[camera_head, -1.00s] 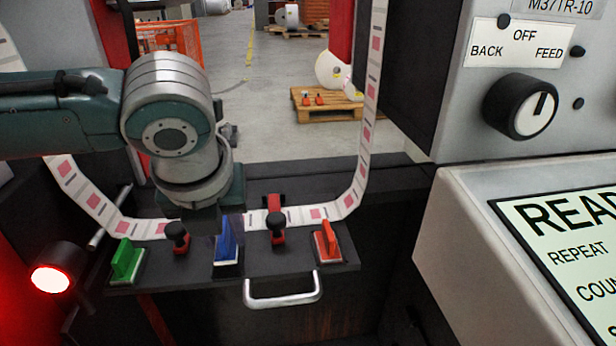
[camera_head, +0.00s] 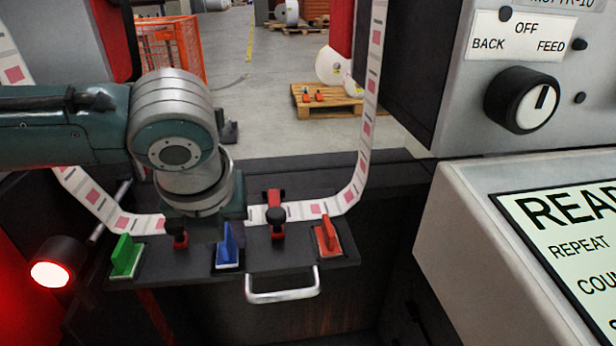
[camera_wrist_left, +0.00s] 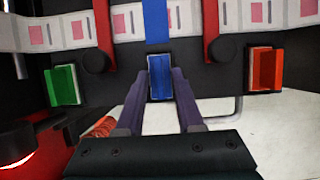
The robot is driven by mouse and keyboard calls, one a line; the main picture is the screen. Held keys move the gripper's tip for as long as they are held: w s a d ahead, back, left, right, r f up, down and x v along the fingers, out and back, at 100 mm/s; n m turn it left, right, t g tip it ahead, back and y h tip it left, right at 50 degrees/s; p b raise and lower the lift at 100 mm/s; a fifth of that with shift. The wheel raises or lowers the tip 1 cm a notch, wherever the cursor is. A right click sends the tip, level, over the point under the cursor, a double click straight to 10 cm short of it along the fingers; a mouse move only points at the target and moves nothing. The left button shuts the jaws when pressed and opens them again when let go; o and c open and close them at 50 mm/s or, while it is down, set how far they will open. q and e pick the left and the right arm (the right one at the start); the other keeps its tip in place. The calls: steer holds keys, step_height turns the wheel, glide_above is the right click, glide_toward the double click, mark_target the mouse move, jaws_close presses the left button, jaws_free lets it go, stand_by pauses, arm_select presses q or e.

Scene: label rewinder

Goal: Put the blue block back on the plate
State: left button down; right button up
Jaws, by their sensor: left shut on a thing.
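The blue block (camera_head: 228,246) stands upright at the dark plate (camera_head: 285,262), between the green block and the orange block. I cannot tell whether its base touches the plate. My left gripper comes down from behind it; in the head view the wrist hides most of the fingers. In the left wrist view the blue block (camera_wrist_left: 160,78) sits between the two fingertips of my left gripper (camera_wrist_left: 160,88), which is shut on it. The green block (camera_head: 125,257) stands at the plate's left end and the orange block (camera_head: 328,239) at its right end. My right gripper is not in view.
Two red clamps with black knobs, left (camera_head: 180,233) and right (camera_head: 277,220), flank the blue block. The label web (camera_head: 300,211) runs just behind. A metal handle (camera_head: 283,287) is at the front, a glowing red lamp (camera_head: 52,274) at left, and the control panel (camera_head: 470,200) at right.

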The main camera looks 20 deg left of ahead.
arm_select(q)
steer(key=shift+c, duration=2.3)
jaws_free()
steer(key=shift+r, duration=0.15)
